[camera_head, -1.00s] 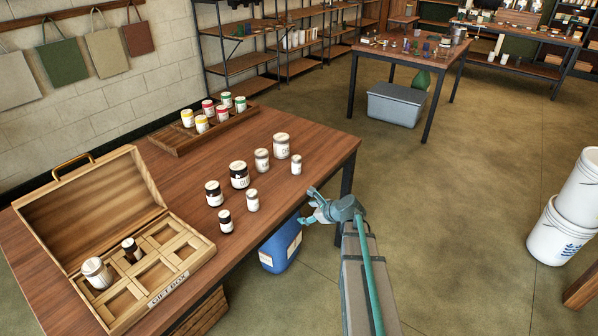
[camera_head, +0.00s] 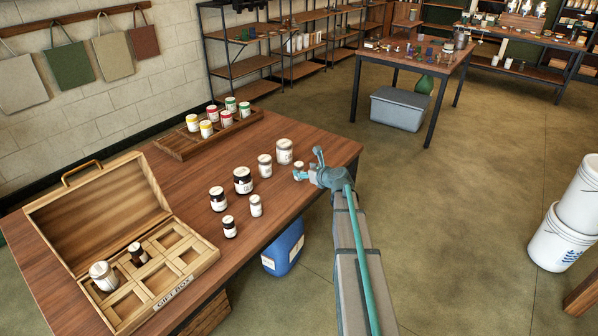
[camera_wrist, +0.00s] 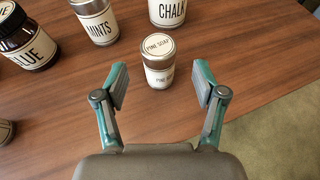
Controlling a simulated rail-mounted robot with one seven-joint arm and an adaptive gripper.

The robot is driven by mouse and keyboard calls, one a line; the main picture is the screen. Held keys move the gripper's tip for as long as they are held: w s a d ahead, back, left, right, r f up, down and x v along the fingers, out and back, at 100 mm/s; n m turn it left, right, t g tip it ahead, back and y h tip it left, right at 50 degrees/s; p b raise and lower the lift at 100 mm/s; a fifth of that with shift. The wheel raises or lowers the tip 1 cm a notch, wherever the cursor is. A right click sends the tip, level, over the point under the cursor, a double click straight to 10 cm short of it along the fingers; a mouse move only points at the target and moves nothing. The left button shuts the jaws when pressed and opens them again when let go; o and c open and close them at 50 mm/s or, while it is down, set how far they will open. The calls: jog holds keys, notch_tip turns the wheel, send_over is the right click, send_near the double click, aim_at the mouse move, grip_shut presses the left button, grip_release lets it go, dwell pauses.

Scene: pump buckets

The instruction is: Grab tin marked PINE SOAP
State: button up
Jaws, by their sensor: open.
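The tin marked PINE SOAP (camera_wrist: 159,62) is a small cylinder with a cream label and a metal lid. It stands upright on the wooden table (camera_wrist: 262,70). In the wrist view it is ahead of my open gripper (camera_wrist: 160,85), centred between the two fingers and just past their tips. In the head view my gripper (camera_head: 308,168) is at the table's right edge. The small tin (camera_head: 298,165) is there, partly hidden by the fingers.
A CHALK tin (camera_wrist: 168,10) stands right behind the soap tin. A MINTS tin (camera_wrist: 97,22) and a dark GLUE jar (camera_wrist: 30,40) stand to the left. A gift box (camera_head: 135,250) lies open on the table, with a rack of small jars (camera_head: 210,135) at the back.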

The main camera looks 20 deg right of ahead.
aim_at(302, 169)
jog(key=p+x, duration=0.1)
jog(key=x, duration=0.3)
jog(key=shift+w+f, duration=0.15)
jog(key=shift+w, duration=0.2)
jog(key=c, duration=1.3)
